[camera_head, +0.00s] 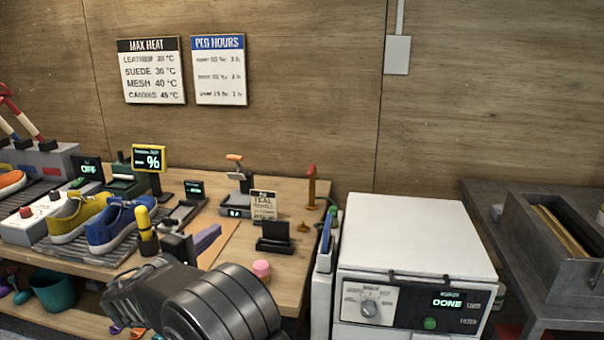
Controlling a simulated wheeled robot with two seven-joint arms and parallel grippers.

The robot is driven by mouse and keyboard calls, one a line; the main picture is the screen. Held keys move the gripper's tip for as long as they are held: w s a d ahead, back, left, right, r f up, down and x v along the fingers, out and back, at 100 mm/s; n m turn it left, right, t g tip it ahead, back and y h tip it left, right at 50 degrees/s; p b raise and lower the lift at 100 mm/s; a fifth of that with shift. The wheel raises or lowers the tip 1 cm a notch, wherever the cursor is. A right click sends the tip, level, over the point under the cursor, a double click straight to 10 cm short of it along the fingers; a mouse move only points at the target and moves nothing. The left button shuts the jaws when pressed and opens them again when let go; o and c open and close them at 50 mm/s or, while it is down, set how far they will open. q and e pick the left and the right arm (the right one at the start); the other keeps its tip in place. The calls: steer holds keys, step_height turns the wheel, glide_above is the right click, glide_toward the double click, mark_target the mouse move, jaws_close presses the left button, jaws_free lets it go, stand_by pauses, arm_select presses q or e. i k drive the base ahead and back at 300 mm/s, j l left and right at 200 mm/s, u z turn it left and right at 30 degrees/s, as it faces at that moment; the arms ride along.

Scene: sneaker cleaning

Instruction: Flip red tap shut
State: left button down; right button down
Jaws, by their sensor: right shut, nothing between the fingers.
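A slim orange-brown post with a red top (311,172) stands upright at the back right corner of the wooden table; it looks like the red tap. Whether its handle is open or shut is too small to tell. My right gripper (180,248) reaches in from the bottom over the front of the table, shut and empty. It is well to the left of and nearer than the red-topped post, not touching it. My dark arm hides part of the table's front edge. My left gripper is not in view.
A yellow shoe (76,217) and a blue shoe (112,228) sit on a rack at left. A small black stand (275,238) and sign (263,205) stand before the post. A white machine (415,235) reading DONE is right of the table.

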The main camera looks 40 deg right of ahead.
mark_target(312, 167)
steer(key=i+l, duration=0.1)
steer(key=l, duration=0.3)
steer(key=i+l, duration=0.1)
steer(key=l, duration=0.35)
steer(key=i+l, duration=0.1)
steer(key=l, duration=0.3)
